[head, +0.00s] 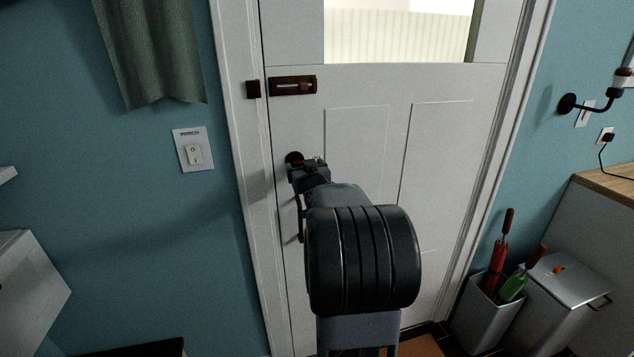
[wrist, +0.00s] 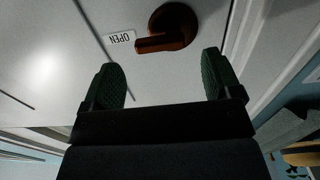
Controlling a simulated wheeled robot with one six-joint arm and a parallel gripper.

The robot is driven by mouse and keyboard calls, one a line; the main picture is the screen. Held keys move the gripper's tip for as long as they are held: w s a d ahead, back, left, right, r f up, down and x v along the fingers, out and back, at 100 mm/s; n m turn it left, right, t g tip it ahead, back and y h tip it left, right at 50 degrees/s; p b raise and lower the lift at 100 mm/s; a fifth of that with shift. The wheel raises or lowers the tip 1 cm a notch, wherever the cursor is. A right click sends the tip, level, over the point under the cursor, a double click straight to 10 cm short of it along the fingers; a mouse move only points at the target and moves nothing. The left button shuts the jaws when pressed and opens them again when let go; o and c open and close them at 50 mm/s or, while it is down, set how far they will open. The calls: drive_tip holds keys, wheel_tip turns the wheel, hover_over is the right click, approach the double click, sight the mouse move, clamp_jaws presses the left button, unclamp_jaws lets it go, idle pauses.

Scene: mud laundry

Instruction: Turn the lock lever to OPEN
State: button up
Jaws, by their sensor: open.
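The lock lever is a dark reddish-brown piece with a round base (wrist: 174,26) on the white door (wrist: 70,60). In the wrist view its arm points left, with its tip beside the white OPEN label (wrist: 120,38). The label reads upside down there. In the head view the lock (head: 294,158) shows at the door's left edge, mostly hidden by my gripper (head: 306,170). My gripper (wrist: 164,76) is open.
A brown slide bolt (head: 293,86) sits higher on the door. A PORCH switch (head: 193,151) is on the blue wall at left. A bin with umbrellas (head: 490,310) and a lidded bin (head: 563,300) stand at lower right. A dark vertical bar shows below the lock, partly behind my arm.

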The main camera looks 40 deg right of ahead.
drive_tip(key=v, duration=0.9)
drive_tip(key=shift+s+b, duration=0.3)
drive_tip(key=shift+a, duration=0.15)
drive_tip(key=s+a+f+m+g+y, duration=0.1)
drive_tip(key=s+f+g, duration=0.2)
drive_tip(key=f+g, duration=0.15)
drive_tip(key=s+a+f+g, duration=0.1)
drive_tip(key=s+f+g, duration=0.25)
drive_tip(key=f, duration=0.25)
drive_tip(key=s+a+f+n+g+y+p, duration=0.1)
drive_tip(key=s+a+n+g+y, duration=0.1)
drive_tip(key=a, duration=1)
drive_tip(key=s+a+f+n+g+y+p, duration=0.1)
drive_tip(key=a+n+y, duration=0.3)
drive_tip(key=a, duration=0.9)
drive_tip(key=shift+s+f+g+y, duration=0.3)
drive_tip(key=shift+s+g+y, duration=0.2)
drive_tip(key=shift+g+y, duration=0.15)
